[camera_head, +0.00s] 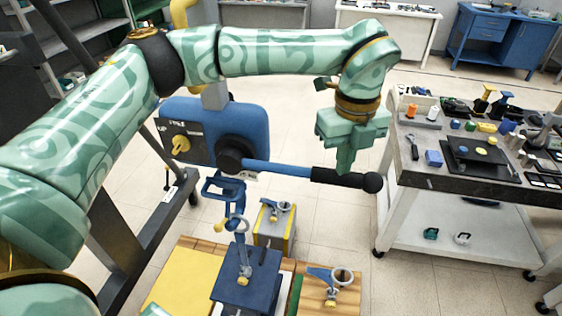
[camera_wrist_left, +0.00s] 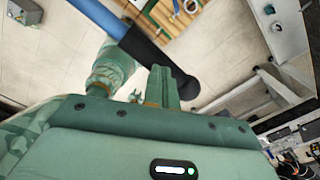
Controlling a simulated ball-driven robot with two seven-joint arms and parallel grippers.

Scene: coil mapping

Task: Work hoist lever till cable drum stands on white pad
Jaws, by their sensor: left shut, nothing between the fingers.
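The hoist (camera_head: 213,130) is a blue housing with a dark panel and yellow knob. Its blue lever (camera_head: 280,168) points right and ends in a black grip (camera_head: 338,177) with a ball end. My left gripper (camera_head: 344,165) is shut and empty, its fingertips at the grip's upper side; I cannot tell if they touch. The left wrist view also shows the fingers (camera_wrist_left: 164,84) close beside the black grip (camera_wrist_left: 150,52). Below the hoist a blue hook (camera_head: 234,222) hangs above a dark blue block (camera_head: 245,283). I cannot clearly make out the cable drum or white pad.
A wooden platform with a yellow pad (camera_head: 182,282) lies below the hoist. A yellow-sided box (camera_head: 274,232) stands behind the blue block, and a ring-topped piece (camera_head: 334,284) is at its right. A tool-laden cart (camera_head: 460,190) stands at the right. Floor between is clear.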

